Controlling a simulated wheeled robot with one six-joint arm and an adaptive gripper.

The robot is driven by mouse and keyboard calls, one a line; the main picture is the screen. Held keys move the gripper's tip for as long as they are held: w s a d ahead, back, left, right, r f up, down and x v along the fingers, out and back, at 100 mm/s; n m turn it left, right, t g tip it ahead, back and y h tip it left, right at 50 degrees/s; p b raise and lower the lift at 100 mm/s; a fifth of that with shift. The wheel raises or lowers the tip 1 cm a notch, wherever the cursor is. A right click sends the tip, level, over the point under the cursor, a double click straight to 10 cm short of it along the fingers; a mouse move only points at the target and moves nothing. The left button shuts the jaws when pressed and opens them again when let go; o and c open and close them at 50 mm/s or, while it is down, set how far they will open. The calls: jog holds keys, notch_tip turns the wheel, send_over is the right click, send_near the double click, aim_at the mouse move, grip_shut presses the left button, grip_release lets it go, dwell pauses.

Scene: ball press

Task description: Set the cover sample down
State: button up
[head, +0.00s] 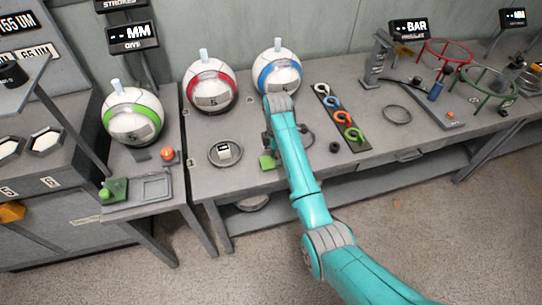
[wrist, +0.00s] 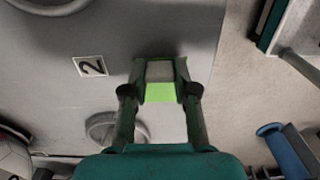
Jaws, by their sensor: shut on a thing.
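The cover sample is a small flat green piece (wrist: 160,92). In the wrist view it lies between my fingertips. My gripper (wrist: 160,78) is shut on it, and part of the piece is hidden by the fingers. In the head view the green piece (head: 268,162) shows just left of my arm, over the front part of the grey bench (head: 240,180). I cannot tell whether it touches the bench top.
Balls with green (head: 133,117), red (head: 210,86) and blue (head: 277,72) bands stand at the back. A round dish (head: 225,152) sits left of my gripper. A black strip with coloured rings (head: 341,118) lies to the right.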

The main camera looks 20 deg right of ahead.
jog(key=shift+f, duration=0.75)
jog(key=shift+f, duration=0.1)
jog(key=o, duration=0.8)
